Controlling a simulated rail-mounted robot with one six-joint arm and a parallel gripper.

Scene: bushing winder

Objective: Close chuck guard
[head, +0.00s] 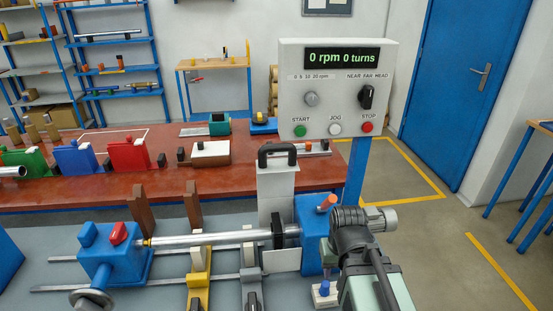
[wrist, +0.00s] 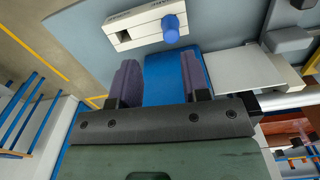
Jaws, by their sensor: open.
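The chuck guard (head: 277,188) looks like a light grey upright panel with a black handle (head: 277,151) on top. It stands raised behind the black chuck (head: 279,231) at the right end of a long metal bar (head: 210,238). My gripper (head: 328,265) is at the right of the blue headstock (head: 309,222), lower than the guard handle and apart from it. In the wrist view my gripper (wrist: 160,78) is open, with nothing held between its two dark pads. The blue headstock (wrist: 168,72) shows beyond them. The guard handle cannot be made out in the wrist view.
A white block with a blue knob (wrist: 145,25) lies just beyond my fingers. A pale plate (wrist: 232,72) is to their right. The control box (head: 335,90) stands on a blue post behind the headstock. Yellow (head: 198,278) and grey (head: 250,280) supports stand under the bar.

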